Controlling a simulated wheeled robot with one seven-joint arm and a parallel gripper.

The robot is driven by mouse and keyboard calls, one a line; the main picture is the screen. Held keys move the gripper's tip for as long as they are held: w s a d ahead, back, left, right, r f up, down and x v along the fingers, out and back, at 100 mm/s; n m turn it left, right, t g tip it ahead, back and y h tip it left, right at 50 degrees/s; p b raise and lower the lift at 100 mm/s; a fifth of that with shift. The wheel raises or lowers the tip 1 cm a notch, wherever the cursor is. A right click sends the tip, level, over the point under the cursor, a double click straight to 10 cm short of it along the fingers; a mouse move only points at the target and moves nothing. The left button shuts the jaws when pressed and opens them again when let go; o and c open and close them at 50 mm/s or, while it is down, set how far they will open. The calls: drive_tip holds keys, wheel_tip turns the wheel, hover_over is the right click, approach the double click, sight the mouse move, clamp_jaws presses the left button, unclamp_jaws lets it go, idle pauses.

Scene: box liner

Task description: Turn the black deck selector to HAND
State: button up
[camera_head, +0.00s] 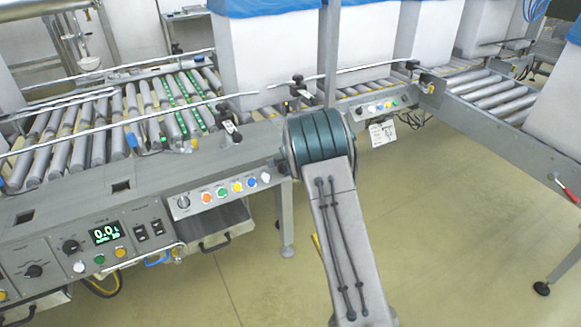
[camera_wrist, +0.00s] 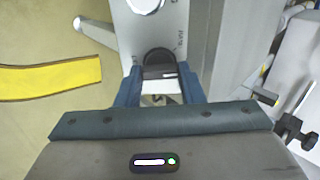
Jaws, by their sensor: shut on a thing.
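In the wrist view, the black deck selector (camera_wrist: 157,58) shows as a dark rounded knob on a grey panel (camera_wrist: 160,33). My gripper (camera_wrist: 160,88) has its two blue fingers on either side of the knob and is shut on it. Small lettering flanks the knob on the panel, too small to read surely, and I cannot tell which position the knob points to. In the head view, my arm's end reaches the front edge of the conveyor. The dark teal wrist hides my fingertips and the knob there.
A button panel (camera_head: 220,190) with coloured buttons and a display (camera_head: 105,233) lies left of my arm. A second button row (camera_head: 378,106) is to the right. Large white boxes (camera_head: 268,60) stand behind on the rollers. The floor (camera_head: 450,240) at right is clear.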

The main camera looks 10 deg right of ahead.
drive_tip(key=n+b, duration=0.4)
drive_tip(key=b, duration=0.1)
drive_tip(key=shift+s+a+f, duration=0.1)
drive_tip(key=shift+a+f, duration=0.1)
drive_tip(key=shift+f, duration=0.05)
drive_tip(key=shift+s+r+n+b, duration=0.1)
drive_tip(key=shift+n+b, duration=1.75)
drive_tip(key=shift+n, duration=0.35)
drive_tip(key=o, duration=0.7)
drive_tip(key=shift+s+d+r, duration=0.15)
drive_tip(key=shift+r, duration=0.3)
drive_tip(key=p+v, duration=0.3)
drive_tip(key=v, duration=1)
drive_tip(key=shift+s+a+r, duration=0.2)
drive_tip(key=shift+s+a, duration=0.05)
drive_tip(key=shift+s, duration=0.1)
